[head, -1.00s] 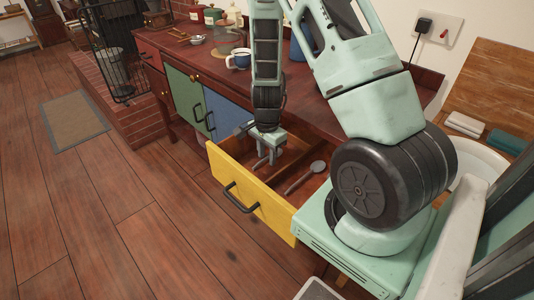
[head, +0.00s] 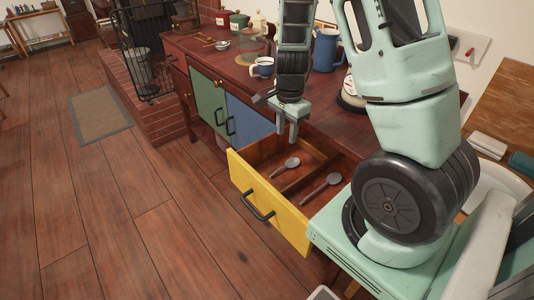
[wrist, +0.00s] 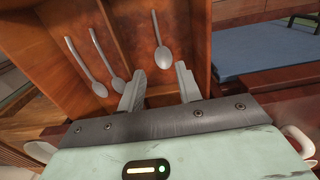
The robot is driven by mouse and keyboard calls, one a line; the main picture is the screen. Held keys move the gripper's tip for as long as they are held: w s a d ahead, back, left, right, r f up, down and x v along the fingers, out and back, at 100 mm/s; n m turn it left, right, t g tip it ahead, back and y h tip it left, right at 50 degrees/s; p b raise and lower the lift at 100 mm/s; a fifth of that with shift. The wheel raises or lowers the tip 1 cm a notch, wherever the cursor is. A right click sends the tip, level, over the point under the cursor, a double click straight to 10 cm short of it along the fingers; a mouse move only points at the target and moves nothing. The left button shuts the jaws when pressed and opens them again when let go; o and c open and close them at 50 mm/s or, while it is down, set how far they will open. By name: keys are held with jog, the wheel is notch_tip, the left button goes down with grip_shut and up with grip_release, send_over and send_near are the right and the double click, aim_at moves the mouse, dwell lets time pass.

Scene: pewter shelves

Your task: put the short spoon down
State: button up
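The short spoon (head: 287,166) lies alone in the left compartment of the open yellow-fronted drawer (head: 268,200). The wrist view also shows the short spoon (wrist: 162,52), its bowl nearest my gripper. My gripper (head: 288,136) hangs above the drawer, apart from the spoon. In the wrist view its two fingers (wrist: 160,88) are spread with nothing between them.
Two longer spoons (wrist: 85,62) (wrist: 108,45) lie across the divider (wrist: 118,28); the head view clearly shows one (head: 320,188). The counter above holds a blue-and-white mug (head: 262,68) and a blue jug (head: 326,50). Open floor lies left of the drawer.

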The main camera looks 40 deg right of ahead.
jog(key=s+a+r+n+y, duration=0.1)
jog(key=a+r+n, duration=0.3)
jog(key=a, duration=0.5)
jog(key=s+a+r+n, duration=0.1)
jog(key=a+r+n, duration=0.1)
jog(key=a+n, duration=0.55)
jog(key=s+a+r+n, duration=0.3)
jog(key=s+a+n, duration=0.4)
jog(key=s+a+r+n, duration=0.3)
jog(key=s+a+n, duration=0.4)
jog(key=s+a, duration=0.1)
jog(key=shift+a+n, duration=0.15)
jog(key=shift+n, duration=0.2)
notch_tip(320, 180, up, 3)
jog(key=p, duration=0.2)
jog(key=shift+f+p, duration=0.1)
jog(key=shift+p, duration=0.25)
